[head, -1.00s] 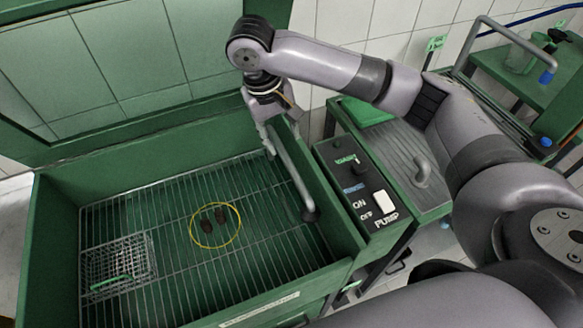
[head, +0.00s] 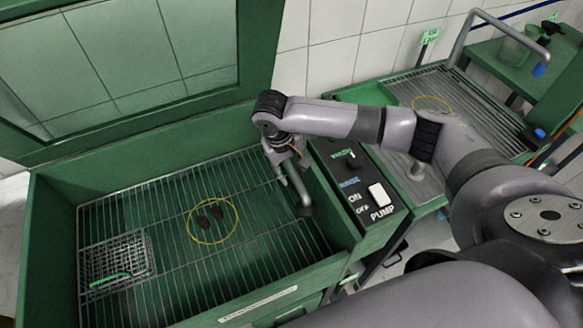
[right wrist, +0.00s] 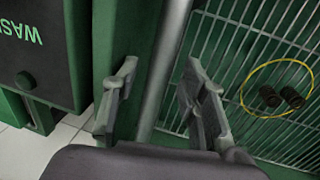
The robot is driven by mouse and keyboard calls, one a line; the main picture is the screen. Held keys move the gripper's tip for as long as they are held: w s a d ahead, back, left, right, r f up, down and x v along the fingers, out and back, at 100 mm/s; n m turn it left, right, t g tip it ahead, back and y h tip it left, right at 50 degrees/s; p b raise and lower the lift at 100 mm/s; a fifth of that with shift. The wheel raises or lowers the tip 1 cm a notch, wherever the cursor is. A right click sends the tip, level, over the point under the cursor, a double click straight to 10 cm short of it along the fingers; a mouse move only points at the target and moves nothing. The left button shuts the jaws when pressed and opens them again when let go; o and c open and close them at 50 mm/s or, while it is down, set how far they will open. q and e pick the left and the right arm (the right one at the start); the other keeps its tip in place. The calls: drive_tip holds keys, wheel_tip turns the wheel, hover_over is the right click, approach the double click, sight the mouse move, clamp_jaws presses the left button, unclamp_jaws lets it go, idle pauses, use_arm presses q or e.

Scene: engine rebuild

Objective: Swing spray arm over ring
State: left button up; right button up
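The spray arm (head: 303,195) is a grey tube with a dark rounded end, along the right side of the green wash basin; its upper part is hidden by my right gripper. The yellow ring (head: 190,233) lies on the basin's rack around two dark parts (head: 210,218), left of the spray arm. My right gripper (head: 288,168) is over the spray arm, above its dark end. In the right wrist view, its fingers (right wrist: 160,85) are apart, with the grey tube (right wrist: 166,75) showing between them; contact cannot be told. My left gripper is out of view.
A wire basket (head: 117,262) with a green handle sits on the rack's left. The control panel (head: 352,190) with the pump switch stands just right of the basin. Another yellow ring (head: 432,98) marks the draining table.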

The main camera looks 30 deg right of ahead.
drive_tip(key=shift+f, duration=0.4)
drive_tip(key=shift+c, duration=0.2)
clamp_jaws()
drive_tip(key=shift+r, duration=0.1)
idle(0.4)
